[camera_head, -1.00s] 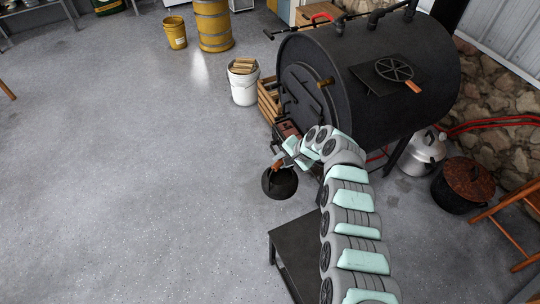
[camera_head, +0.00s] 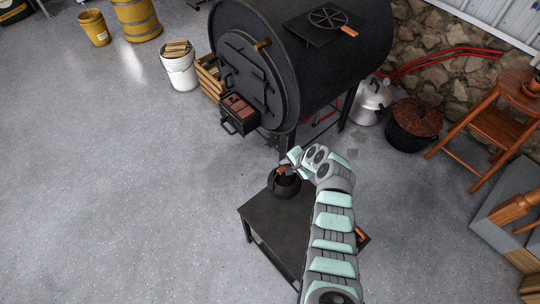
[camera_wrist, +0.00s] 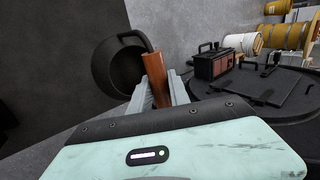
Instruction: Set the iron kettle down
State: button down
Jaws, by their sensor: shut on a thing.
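The black iron kettle (camera_head: 285,186) hangs by its brown handle from my gripper (camera_head: 287,169), in front of the stove. My gripper is shut on the handle, which also shows between the fingers in the wrist view (camera_wrist: 154,74). In the wrist view the dark round kettle body (camera_wrist: 116,66) lies just beyond the fingers. In the head view the kettle overlaps the far edge of a low black table (camera_head: 265,225). I cannot tell whether it touches the tabletop.
The barrel woodstove (camera_head: 300,60) stands close behind, with a protruding box of red-brown pieces (camera_head: 238,108) at its front.

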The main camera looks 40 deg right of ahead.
jog(key=shift+s+d+f, duration=0.75)
jog(key=shift+s+f, duration=0.15)
jog(key=shift+s, duration=0.05)
jog(key=b, duration=0.7)
send_over(292, 179)
jog(key=s+a, duration=0.2)
jog(key=f, duration=0.6)
jog(key=shift+s+a+f, duration=0.1)
jog(key=shift+a+f, duration=0.1)
jog(key=shift+f, duration=0.15)
jog(key=shift+f+b, duration=0.55)
jog(key=shift+f, duration=0.45)
jog(key=shift+r, duration=0.1)
jog(key=c, duration=1.3)
grip_release()
jog(key=shift+o, duration=0.8)
